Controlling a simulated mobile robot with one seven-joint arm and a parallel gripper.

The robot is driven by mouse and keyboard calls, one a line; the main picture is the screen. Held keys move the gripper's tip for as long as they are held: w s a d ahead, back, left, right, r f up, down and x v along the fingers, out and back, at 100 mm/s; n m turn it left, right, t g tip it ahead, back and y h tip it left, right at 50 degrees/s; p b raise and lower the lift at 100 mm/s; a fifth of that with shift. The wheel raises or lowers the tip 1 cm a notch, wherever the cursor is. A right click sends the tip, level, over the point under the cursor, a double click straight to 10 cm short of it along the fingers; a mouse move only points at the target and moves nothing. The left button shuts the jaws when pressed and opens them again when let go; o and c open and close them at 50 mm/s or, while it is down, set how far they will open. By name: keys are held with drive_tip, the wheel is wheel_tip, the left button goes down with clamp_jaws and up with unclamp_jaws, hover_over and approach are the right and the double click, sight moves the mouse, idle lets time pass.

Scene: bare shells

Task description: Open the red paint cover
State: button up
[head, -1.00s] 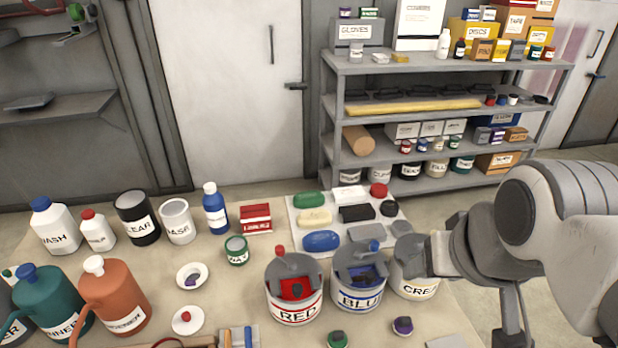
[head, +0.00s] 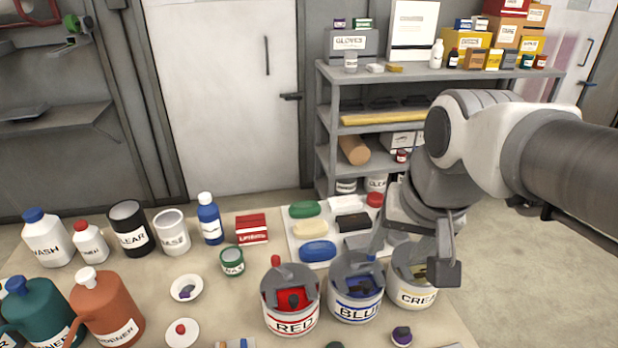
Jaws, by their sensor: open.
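The red paint can (head: 291,318), labelled RED, stands on the table at the bottom middle of the head view. A grey cover (head: 272,286) with a red knob lies over its top, and red paint shows through the gap in it. My gripper (head: 408,262) is at the right, over the blue and cream cans and to the right of the red can. It is open, its fingers apart, and holds nothing that I can see. It does not touch the red cover.
The blue can (head: 355,308) stands close beside the red can, with the cream can (head: 411,297) right of it. A white mat (head: 296,229) with sponges lies behind. Bottles and jugs, such as the orange jug (head: 103,308), crowd the left.

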drive_tip(key=w+a+f+m+g+b, duration=0.1)
drive_tip(key=w+a+f+m+g, duration=0.2)
drive_tip(key=w+a, duration=0.45)
drive_tip(key=m+g+b, duration=0.1)
approach(293, 297)
drive_tip(key=shift+h, duration=0.3)
drive_tip(key=f+b, duration=0.1)
drive_tip(key=f, duration=0.3)
drive_tip(key=f+b, duration=0.1)
drive_tip(key=f, duration=0.3)
drive_tip(key=shift+a+f, duration=0.2)
drive_tip(key=shift+f, duration=0.1)
drive_tip(key=shift+c, duration=0.4)
clamp_jaws()
